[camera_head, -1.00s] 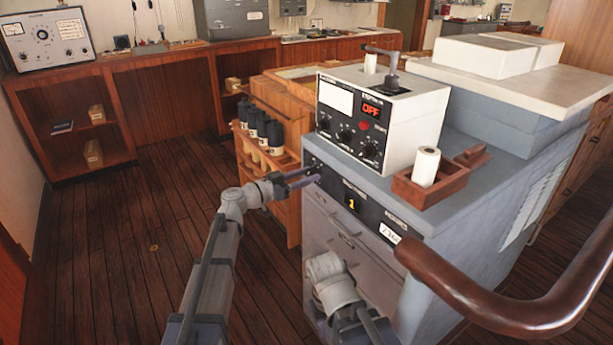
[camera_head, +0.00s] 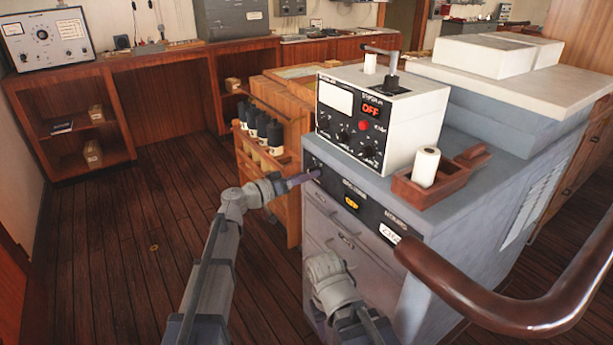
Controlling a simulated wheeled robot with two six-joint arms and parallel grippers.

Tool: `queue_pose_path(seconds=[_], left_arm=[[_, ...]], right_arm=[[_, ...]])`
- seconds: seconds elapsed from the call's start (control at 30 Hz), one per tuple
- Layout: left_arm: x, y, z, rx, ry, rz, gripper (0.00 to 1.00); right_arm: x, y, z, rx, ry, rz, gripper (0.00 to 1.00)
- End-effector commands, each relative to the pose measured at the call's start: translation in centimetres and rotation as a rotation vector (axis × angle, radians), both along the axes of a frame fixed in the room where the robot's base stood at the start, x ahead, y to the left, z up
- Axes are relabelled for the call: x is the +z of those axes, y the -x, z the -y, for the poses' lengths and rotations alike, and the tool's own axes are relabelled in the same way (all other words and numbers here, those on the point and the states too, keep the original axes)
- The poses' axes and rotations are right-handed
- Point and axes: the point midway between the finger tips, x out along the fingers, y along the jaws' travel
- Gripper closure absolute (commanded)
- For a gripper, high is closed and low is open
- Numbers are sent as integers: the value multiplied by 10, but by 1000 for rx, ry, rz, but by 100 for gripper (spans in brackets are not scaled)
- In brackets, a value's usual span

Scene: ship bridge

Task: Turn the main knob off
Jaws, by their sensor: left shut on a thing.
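My left gripper (camera_head: 300,179) is at the left end of the black panel (camera_head: 372,215) on the front of the grey console. Its fingers are closed together against the panel, shut on the main knob, which they hide. A small yellow display (camera_head: 351,203) on the panel shows short text that looks like OFF, though it is blurred. My right arm (camera_head: 332,283) stands low in front of the console drawers; its gripper does not show.
A white instrument box (camera_head: 425,115) with a red OFF display stands on the console. A wooden tray (camera_head: 440,193) holding a white roll (camera_head: 425,167) is beside it. A brown handrail (camera_head: 510,320) curves across the lower right. Floor at left is clear.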

Motion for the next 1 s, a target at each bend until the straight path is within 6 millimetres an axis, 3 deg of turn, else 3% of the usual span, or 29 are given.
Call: queue_pose_path(seconds=[0.5, 1.0], left_arm=[[0, 0, 0, 1, 232, -349, 100], [0, 0, 0, 1, 320, -479, 100]], right_arm=[[0, 0, 0, 0, 0, 0, 50], [1, 0, 0, 0, 0, 0, 50]])
